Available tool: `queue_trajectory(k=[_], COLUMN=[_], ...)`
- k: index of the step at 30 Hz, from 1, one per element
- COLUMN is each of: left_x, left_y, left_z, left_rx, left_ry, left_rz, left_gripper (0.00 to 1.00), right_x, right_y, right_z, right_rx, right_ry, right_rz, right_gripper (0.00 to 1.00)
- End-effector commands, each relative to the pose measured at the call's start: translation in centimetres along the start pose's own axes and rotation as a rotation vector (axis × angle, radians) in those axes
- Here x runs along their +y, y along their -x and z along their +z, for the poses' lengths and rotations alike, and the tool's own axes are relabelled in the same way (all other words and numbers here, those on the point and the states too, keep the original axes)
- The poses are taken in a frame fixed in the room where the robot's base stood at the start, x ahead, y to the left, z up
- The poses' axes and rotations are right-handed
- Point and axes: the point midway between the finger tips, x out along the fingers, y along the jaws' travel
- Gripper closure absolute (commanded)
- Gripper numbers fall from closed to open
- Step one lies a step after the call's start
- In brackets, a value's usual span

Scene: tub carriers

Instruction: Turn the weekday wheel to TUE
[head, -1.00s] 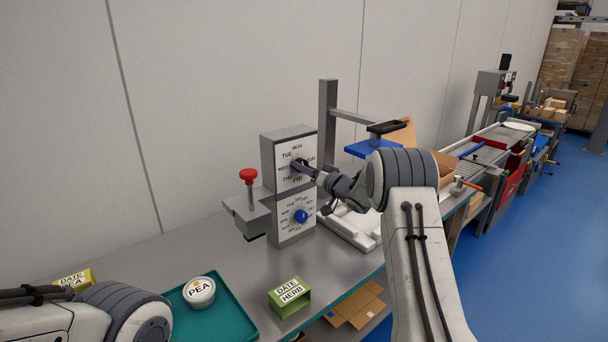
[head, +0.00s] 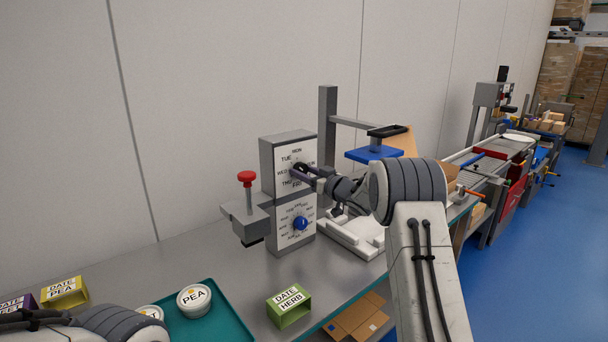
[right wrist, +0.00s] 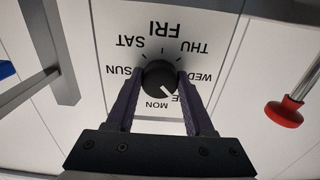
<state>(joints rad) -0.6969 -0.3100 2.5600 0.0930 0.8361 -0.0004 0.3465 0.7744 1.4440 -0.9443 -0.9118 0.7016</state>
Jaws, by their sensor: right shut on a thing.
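The weekday wheel is a dark round knob (right wrist: 160,80) on the white upper dial face (head: 291,160) of a grey two-dial box. My right gripper (right wrist: 158,84) is shut on the knob, one finger on each side; in the head view (head: 299,173) it reaches in from the right and hides the knob. In the right wrist view the day labels are upside down. The knob's white mark points lower right, between MON and WED, toward a label partly hidden by a finger, only its end showing. TUE (head: 286,159) is readable in the head view. My left gripper is out of view.
Below is a second dial with a blue knob (head: 300,223). A red-topped lever (head: 247,177) stands left of the box.

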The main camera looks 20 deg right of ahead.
Motion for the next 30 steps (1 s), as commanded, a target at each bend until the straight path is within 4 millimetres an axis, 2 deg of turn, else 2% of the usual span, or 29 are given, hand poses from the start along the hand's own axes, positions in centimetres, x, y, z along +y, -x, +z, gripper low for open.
queue_trajectory(k=[8,9,10,11,20,23,26,30], left_x=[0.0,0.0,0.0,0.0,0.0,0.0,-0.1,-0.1], left_y=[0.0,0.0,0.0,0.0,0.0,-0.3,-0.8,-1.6], left_z=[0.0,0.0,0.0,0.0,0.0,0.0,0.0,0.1], left_rx=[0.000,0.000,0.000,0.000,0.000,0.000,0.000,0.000], left_ry=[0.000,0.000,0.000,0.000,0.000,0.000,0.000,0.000], left_rz=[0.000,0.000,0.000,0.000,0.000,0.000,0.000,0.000], left_gripper=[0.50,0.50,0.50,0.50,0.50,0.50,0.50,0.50], right_x=[0.1,0.1,0.1,0.1,0.0,0.1,0.1,0.2], right_y=[0.0,0.0,0.0,0.0,0.1,0.6,2.0,4.8], right_z=[0.0,0.0,0.0,0.0,0.0,0.1,0.1,0.2], right_rx=[0.000,0.000,0.000,0.000,0.000,0.000,-0.001,0.000], right_ry=[0.000,0.000,0.000,0.000,-0.001,-0.001,-0.001,0.000], right_rz=[0.001,0.002,0.002,0.001,0.001,0.002,0.003,0.004], right_gripper=[1.00,0.35,0.24,0.17,0.17,0.17,0.17,0.17])
